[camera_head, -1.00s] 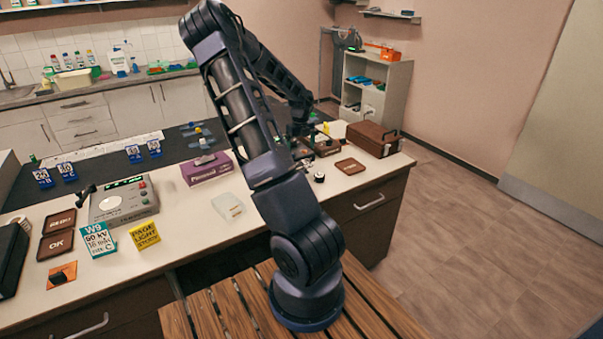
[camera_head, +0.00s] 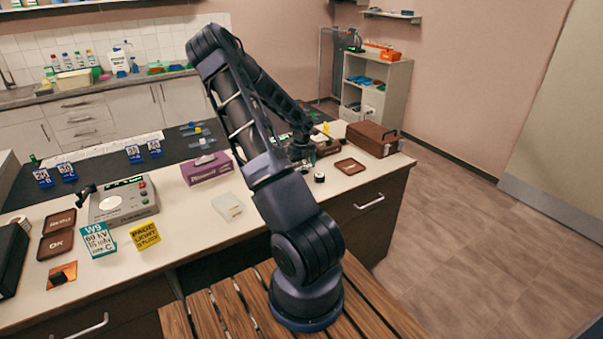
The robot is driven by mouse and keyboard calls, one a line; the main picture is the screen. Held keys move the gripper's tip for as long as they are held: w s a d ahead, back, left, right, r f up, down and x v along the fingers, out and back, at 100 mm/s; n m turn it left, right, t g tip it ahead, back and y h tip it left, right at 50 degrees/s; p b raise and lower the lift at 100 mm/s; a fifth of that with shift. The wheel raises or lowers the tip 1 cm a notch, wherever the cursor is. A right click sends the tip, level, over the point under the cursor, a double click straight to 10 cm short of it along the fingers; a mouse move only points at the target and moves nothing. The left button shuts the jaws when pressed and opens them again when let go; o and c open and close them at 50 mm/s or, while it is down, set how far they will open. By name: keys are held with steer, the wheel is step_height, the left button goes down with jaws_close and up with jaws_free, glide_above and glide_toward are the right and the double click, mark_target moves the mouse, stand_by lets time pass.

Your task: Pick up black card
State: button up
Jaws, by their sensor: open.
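My gripper (camera_head: 301,157) is at the far end of my arm, low over the right part of the long counter (camera_head: 205,232). It is open, but its fingers are small and partly behind my arm. I cannot make out a black card; the area around the gripper is partly hidden by the arm. A brown box (camera_head: 328,147) with a small yellow item is just right of the gripper. A small round black-and-white item (camera_head: 319,177) lies in front of it.
A brown case (camera_head: 373,139) and a brown tray (camera_head: 351,166) are to the right. Floor at the right is clear.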

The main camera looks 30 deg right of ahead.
steer(key=shift+f, duration=0.35)
steer(key=shift+c, duration=0.2)
steer(key=c, duration=0.7)
